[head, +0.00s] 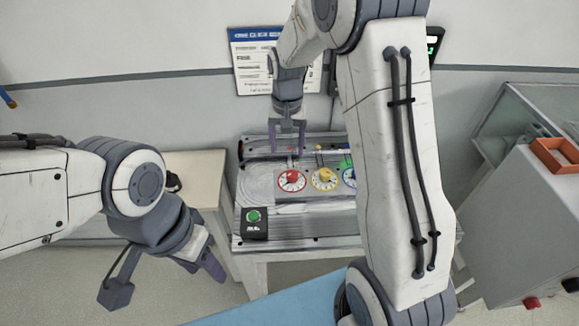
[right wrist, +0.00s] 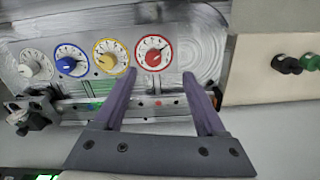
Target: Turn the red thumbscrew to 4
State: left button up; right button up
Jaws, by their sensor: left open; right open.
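The red thumbscrew (head: 291,180) sits in a red-rimmed white dial on a metal panel. It also shows in the right wrist view (right wrist: 153,56), just beyond my fingertips. The dial numbers are too small to read. My right gripper (head: 287,150) is open and empty, pointing down at the panel. In the right wrist view its two fingers (right wrist: 160,75) lie either side of the red dial's near edge, apart from the thumbscrew as far as I can tell. My left gripper (head: 204,266) is open and empty, left of the panel's table.
Beside the red dial are a yellow dial (head: 325,178), a blue dial (right wrist: 71,61) and a white dial (right wrist: 36,65). A black box with a green button (head: 253,216) stands at the panel's front left. My right arm hides the panel's right part.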

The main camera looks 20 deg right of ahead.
aim_at(292, 173)
jog(key=shift+m, duration=0.4)
jog(key=f, duration=0.3)
jog(key=d+f+p, duration=0.1)
jog(key=f, duration=0.3)
jog(key=w+f+p, duration=0.1)
jog(key=f, duration=0.3)
jog(key=shift+d+f, duration=0.25)
jog(key=shift+d, duration=0.1)
grip_shut()
